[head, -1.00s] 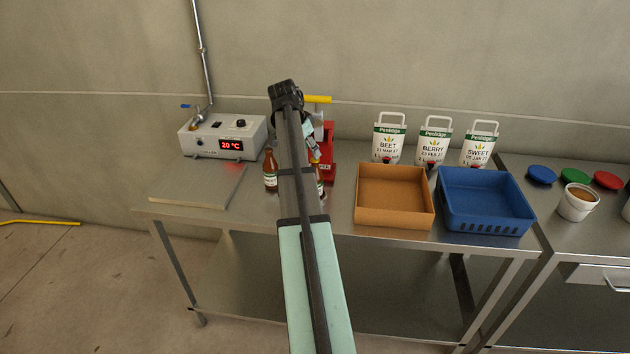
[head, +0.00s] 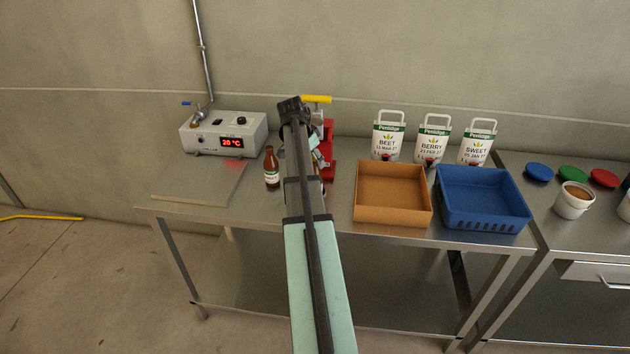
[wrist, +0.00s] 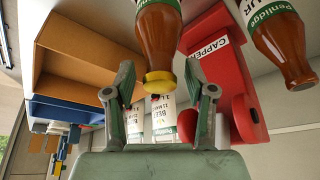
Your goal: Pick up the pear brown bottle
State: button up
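Two brown bottles with Penridge labels show in the wrist view, which is turned over. One brown bottle with a yellow cap (wrist: 159,45) has its capped end between my fingertips, with gaps at both sides. My gripper (wrist: 160,75) is open and holds nothing. The other brown bottle (wrist: 281,45) is at the right, with no yellow cap; its label ends in "OUR". In the head view one brown bottle (head: 271,169) stands on the steel table left of my arm. My arm hides the capped bottle and gripper there. I cannot read "pear" on either label.
A red capper (head: 328,150) with a yellow handle stands close behind the bottles. A brown tray (head: 393,212) and a blue crate (head: 484,222) are to the right, with juice pouches behind. A grey heater box (head: 222,132) stands at the left back.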

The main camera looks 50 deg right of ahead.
grip_shut()
jog(key=shift+r, duration=0.15)
